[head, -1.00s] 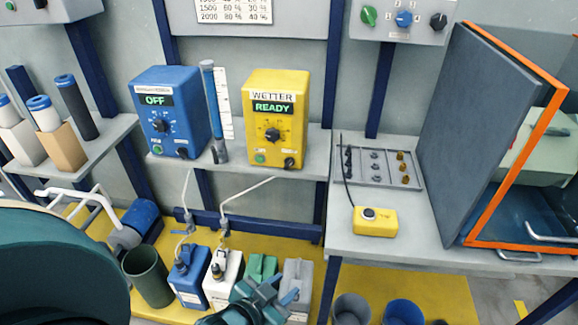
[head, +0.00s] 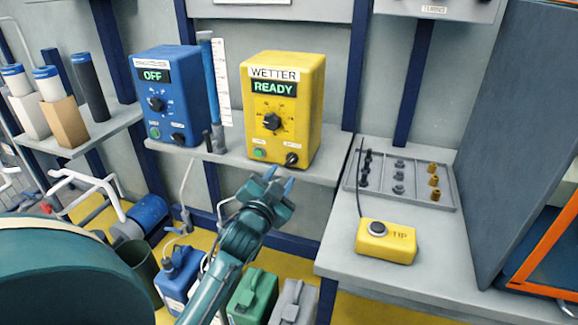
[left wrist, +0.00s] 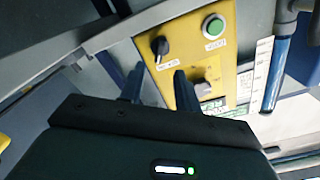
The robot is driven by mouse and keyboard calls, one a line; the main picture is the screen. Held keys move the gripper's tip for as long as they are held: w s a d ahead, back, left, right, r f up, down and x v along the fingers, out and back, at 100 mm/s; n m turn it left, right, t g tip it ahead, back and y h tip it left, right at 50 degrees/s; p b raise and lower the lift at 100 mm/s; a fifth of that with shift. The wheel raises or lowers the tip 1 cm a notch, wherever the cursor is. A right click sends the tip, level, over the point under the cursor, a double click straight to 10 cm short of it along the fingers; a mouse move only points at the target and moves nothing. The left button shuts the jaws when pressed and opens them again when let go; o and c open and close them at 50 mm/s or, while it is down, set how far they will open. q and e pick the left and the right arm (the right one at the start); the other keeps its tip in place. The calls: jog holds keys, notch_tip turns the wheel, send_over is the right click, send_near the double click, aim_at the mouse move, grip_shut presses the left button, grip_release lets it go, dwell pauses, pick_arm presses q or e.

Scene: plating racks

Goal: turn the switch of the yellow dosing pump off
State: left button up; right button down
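The yellow dosing pump (head: 312,118) stands on the grey shelf (head: 235,158), labelled WETTER, its display reading READY. Its black switch (head: 292,158) is at the lower right of its face, beside a green button (head: 260,153) and below a larger dial (head: 272,122). My left gripper (head: 279,180) is open and empty, just below and in front of the switch, apart from it. In the left wrist view the fingers (left wrist: 158,88) point at the pump face, where the switch (left wrist: 160,46) shows uncovered and one fingertip overlaps the area near the dial (left wrist: 207,70). My right gripper is out of view.
A yellow box with a button (head: 386,242) and a grey parts tray (head: 445,195) lie on the right bench. Canisters (head: 252,295) stand below.

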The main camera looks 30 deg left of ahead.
aim_at(291, 162)
pick_arm(q)
jog(key=x, duration=0.6)
jog(key=shift+w, duration=0.1)
jog(key=shift+c, duration=0.2)
grip_shut()
